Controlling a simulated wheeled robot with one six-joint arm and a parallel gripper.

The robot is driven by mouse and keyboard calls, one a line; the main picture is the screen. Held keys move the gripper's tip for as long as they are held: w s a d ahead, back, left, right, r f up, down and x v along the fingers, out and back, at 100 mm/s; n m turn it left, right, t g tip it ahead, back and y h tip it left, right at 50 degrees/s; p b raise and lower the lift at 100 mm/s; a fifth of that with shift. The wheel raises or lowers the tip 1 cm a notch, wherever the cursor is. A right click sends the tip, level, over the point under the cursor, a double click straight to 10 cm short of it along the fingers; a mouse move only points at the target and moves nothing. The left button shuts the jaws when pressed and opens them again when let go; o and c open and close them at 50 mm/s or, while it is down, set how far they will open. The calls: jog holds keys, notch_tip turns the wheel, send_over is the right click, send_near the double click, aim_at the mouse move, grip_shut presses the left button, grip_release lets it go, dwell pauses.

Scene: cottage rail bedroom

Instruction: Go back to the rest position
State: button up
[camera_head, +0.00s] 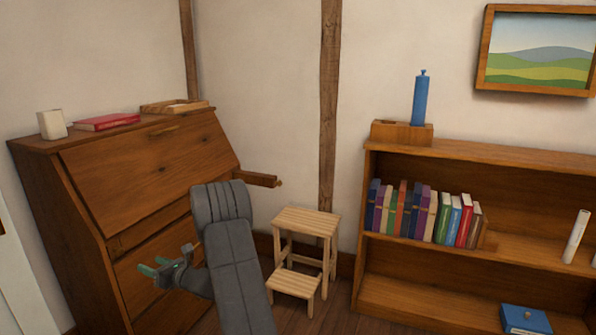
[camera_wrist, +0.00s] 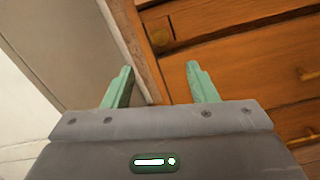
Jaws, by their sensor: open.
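My gripper (camera_head: 154,269) is at the lower left of the head view, in front of the drawers of the wooden desk (camera_head: 150,175). Its two green fingers are apart with nothing between them. In the wrist view my gripper (camera_wrist: 158,85) points toward the desk's corner and drawer fronts (camera_wrist: 245,65). The fingers look clear of the wood, though the exact gap is hard to tell. My grey arm is folded in front of the desk's right side.
A wooden step stool (camera_head: 305,222) stands right of my arm. A bookcase (camera_head: 470,282) holds books (camera_head: 425,212), a white roll (camera_head: 576,236) and a blue box (camera_head: 525,320). A blue cylinder (camera_head: 419,98) stands on top. A red book (camera_head: 107,122) and white cup (camera_head: 52,125) sit on the desk.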

jog(key=s+p+v, duration=0.1)
jog(key=s+v, duration=0.1)
jog(key=v, duration=2.2)
jog(key=shift+a+n+p, duration=0.25)
jog(key=shift+n+p, duration=0.1)
jog(key=shift+n, duration=0.05)
